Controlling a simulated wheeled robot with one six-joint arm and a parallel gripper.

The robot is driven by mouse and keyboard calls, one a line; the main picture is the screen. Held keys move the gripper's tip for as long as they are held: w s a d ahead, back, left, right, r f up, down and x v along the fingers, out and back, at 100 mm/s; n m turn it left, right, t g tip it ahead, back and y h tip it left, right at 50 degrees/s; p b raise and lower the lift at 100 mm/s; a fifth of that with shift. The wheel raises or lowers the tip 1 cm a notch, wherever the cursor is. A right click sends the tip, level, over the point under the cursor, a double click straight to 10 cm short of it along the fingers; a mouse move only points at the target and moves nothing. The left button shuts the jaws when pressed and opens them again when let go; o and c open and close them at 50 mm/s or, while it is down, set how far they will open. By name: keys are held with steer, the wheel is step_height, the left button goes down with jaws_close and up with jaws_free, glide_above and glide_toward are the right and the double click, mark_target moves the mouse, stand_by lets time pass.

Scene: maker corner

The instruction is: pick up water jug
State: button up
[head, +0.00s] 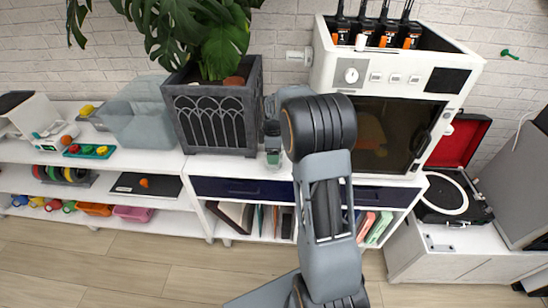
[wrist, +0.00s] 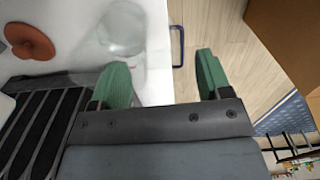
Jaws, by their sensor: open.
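A clear, see-through vessel, which looks like the water jug (wrist: 122,30), stands on the white cabinet top in the wrist view, beyond my fingertips and left of the middle. In the head view a small clear shape (head: 273,159) at the cabinet's front edge, right of the planter, may be the same jug; my arm and gripper partly crowd it. My gripper (wrist: 160,72) has two green fingers spread apart with nothing between them. The left finger points near the jug's lower side, apart from it as far as I can tell. The right finger is over the floor beyond the edge.
A dark planter (head: 218,122) with a leafy plant stands close to my gripper's left. A white oven-like machine (head: 395,88) stands to the right. A drawer handle (wrist: 177,46) sticks out below the cabinet top (wrist: 78,32). A reddish-brown round thing (wrist: 28,40) lies at the upper left.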

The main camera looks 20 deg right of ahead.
steer(key=shift+s+f, duration=0.15)
steer(key=shift+f, duration=2)
steer(key=shift+c, duration=0.3)
steer(key=c, duration=1.1)
